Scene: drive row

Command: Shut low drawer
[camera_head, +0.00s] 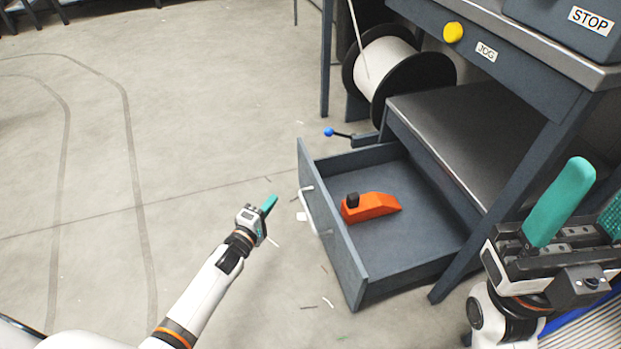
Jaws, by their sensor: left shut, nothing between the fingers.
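The low drawer (345,262) is pulled out from under the grey workbench. Its front panel faces left, with a pale handle (308,208) on it. My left gripper (269,203) is shut and empty, with teal fingers. It is to the left of the drawer front, apart from the handle in the picture. My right gripper (592,195) is at the right edge, in front of the bench, with its teal fingers apart; one is partly cut off by the frame.
An orange tool with a black knob (372,207) lies inside the drawer. A cable spool (385,68) and a blue-knobbed lever (329,132) are behind it. The bench has a yellow button (453,32) and a bench leg (500,200) beside the drawer. The floor to the left is open.

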